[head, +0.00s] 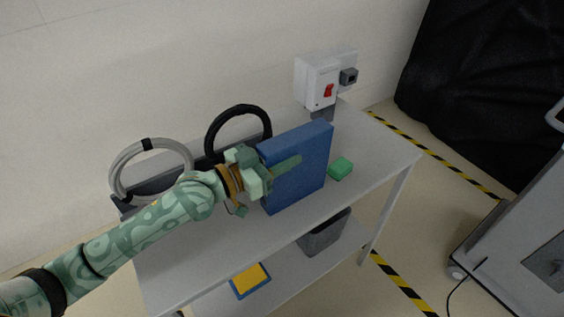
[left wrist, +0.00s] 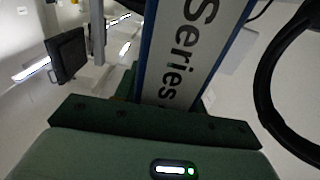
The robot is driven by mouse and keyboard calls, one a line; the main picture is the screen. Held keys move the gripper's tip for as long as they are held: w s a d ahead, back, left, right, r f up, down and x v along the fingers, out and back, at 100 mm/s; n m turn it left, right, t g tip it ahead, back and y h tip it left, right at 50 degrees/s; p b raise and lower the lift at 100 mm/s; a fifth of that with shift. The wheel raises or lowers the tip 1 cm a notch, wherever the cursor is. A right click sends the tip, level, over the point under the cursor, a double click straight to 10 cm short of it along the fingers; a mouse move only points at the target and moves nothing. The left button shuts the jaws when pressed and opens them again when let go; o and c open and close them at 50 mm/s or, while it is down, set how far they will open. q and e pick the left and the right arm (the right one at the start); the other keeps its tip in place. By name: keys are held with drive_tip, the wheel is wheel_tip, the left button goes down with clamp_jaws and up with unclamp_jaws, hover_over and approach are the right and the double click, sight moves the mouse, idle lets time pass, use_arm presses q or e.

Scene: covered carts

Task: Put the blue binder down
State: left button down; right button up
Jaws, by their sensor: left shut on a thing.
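The blue binder (head: 308,170) stands upright over the grey table top (head: 377,185), near its middle. My left gripper (head: 284,167) is shut on the binder, one finger lying across its broad face. In the left wrist view the binder's pale spine (left wrist: 182,50) with the printed word "Series" rises just beyond my gripper (left wrist: 155,120). I cannot tell whether the binder's bottom edge touches the table top. My right gripper is not in view.
A green block (head: 341,168) lies right of the binder. A black ring (head: 238,109) and a grey ring (head: 124,160) stand behind. A white switch box (head: 318,82) is at the back. The lower shelf holds a grey bin (head: 322,238) and a blue-yellow item (head: 250,280). The table's right end is clear.

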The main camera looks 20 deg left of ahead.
use_arm(q)
drive_tip(key=shift+f, duration=0.5)
drive_tip(key=shift+r, duration=0.15)
drive_tip(key=c, duration=0.8)
unclamp_jaws()
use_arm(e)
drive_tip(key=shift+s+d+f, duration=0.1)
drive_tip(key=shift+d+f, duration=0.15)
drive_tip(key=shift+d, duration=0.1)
use_arm(q)
drive_tip(key=shift+s, duration=0.1)
drive_tip(key=p+v, duration=0.1)
drive_tip(key=v, duration=1)
drive_tip(key=shift+s+a, duration=0.3)
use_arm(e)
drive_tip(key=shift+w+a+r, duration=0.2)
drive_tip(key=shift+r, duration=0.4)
